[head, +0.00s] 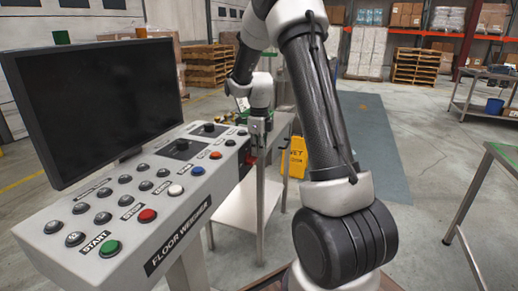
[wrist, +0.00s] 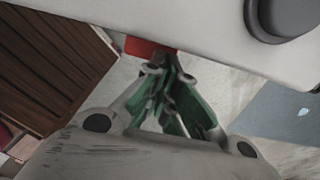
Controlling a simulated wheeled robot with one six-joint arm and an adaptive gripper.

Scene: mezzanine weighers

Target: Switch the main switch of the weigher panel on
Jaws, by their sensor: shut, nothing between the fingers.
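The weigher panel (head: 222,190) is a pale console with rows of buttons, a dark screen and a "FLOOR WEIGHER" label on its front. A red part (head: 248,157) shows at the panel's far right end, and I cannot tell its switch position. In the wrist view, the panel (wrist: 215,32) fills the top, with the red part (wrist: 148,46) at its lower edge. My gripper (head: 259,143) is shut and empty beside that end. Its green-padded fingers (wrist: 166,70) point at the red part and overlap it in the wrist view; contact is unclear.
The black monitor (head: 97,100) stands along the panel's rear side. A metal table (head: 236,207) stands beyond the panel's right end. A yellow wet-floor sign (head: 298,157) is behind my arm. A workbench (head: 475,190) stands at the right, with open floor between.

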